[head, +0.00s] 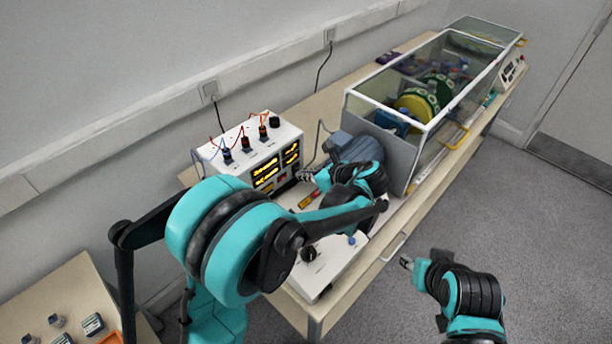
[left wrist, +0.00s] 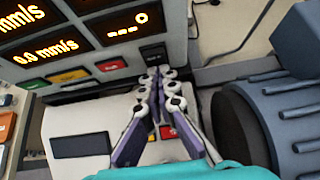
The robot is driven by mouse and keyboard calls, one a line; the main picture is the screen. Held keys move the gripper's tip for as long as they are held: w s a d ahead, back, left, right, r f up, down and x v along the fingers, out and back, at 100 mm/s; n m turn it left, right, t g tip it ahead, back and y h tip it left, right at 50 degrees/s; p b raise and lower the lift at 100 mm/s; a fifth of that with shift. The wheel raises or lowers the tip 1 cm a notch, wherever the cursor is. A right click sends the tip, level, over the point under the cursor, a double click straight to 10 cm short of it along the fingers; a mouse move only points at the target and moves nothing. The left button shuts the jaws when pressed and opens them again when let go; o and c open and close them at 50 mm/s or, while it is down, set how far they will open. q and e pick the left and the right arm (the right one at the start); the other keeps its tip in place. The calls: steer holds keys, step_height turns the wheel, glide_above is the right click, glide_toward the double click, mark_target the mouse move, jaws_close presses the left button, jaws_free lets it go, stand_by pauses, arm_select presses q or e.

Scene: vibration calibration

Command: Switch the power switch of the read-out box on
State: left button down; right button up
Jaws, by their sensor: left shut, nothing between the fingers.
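The read-out box (head: 236,158) is a white box at the back of the bench, with lit amber displays on its front. In the left wrist view its displays (left wrist: 126,22) show large digits and dashes. A small black switch-like part (left wrist: 153,53) sits low on the right of that front; its position cannot be read. My left gripper (head: 303,175) is at the lower right of the box's front. In the left wrist view its fingers (left wrist: 160,72) are together and empty, with the tips just below the black part; contact cannot be told. My right gripper (head: 406,262) hangs over the floor; its fingers are too small to read.
A grey ribbed motor (left wrist: 300,110) stands close right of the left gripper. A glass-walled enclosure (head: 398,150) stands further right. A white control box with a black knob (head: 309,253) lies in front. Leads rise from the read-out box's top. The floor at right is clear.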

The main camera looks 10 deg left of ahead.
arm_select(q)
steer(key=shift+r+p, duration=0.6)
steer(key=shift+r, duration=0.25)
arm_select(e)
steer(key=shift+r, duration=0.55)
